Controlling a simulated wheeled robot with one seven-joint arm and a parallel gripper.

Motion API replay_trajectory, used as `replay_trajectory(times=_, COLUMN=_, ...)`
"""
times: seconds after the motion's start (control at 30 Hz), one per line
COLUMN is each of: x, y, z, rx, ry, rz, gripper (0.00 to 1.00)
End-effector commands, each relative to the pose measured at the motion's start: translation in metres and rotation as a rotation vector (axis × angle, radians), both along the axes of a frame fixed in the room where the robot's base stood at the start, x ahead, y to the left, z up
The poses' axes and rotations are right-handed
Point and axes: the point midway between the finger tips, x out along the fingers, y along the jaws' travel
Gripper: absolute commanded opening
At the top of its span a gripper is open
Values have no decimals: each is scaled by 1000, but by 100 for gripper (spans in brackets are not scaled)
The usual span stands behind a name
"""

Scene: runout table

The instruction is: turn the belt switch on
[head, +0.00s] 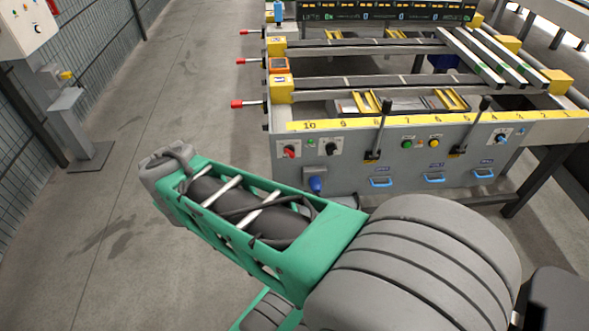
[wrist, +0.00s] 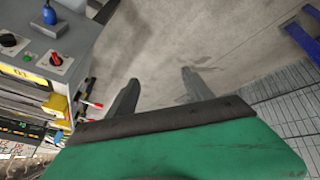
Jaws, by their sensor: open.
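The front panel of the runout table (head: 350,175) carries a red rotary switch (head: 290,151) on a light plate at its left end and a black rotary switch (head: 331,148) beside it. A third, blue rotary switch (head: 501,138) is at the right end. I cannot read which is the belt switch, or their settings. In the wrist view the red switch (wrist: 55,60) and black switch (wrist: 8,40) show at the left. My gripper (wrist: 160,77) is open and empty over bare floor, apart from the panel.
A blue plug (head: 316,184) juts out below the switches. Red-tipped handles (head: 238,103) stick out left. The floor (head: 180,90) left of the table is clear.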

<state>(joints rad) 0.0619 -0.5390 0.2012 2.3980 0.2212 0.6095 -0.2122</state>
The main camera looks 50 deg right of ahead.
Motion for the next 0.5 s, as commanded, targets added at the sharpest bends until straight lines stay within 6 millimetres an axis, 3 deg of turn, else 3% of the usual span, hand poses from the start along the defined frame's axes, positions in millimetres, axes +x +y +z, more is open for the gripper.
replay_trajectory(times=0.03, x=12, y=-39, z=-63, rx=-99, ry=-28, rz=-28, gripper=60)
replay_trajectory(times=0.1, x=25, y=-99, z=-98, rx=-281, ry=-65, rz=-51, gripper=60)
replay_trajectory(times=0.2, x=26, y=-180, z=-136, rx=-577, ry=-59, rz=-57, gripper=60)
replay_trajectory(times=0.3, x=14, y=-248, z=-164, rx=-898, ry=17, rz=-30, gripper=60)
replay_trajectory(times=0.4, x=-4, y=-296, z=-186, rx=-1223, ry=165, rz=39, gripper=60)
replay_trajectory(times=0.5, x=-15, y=-319, z=-202, rx=-1509, ry=348, rz=140, gripper=60)
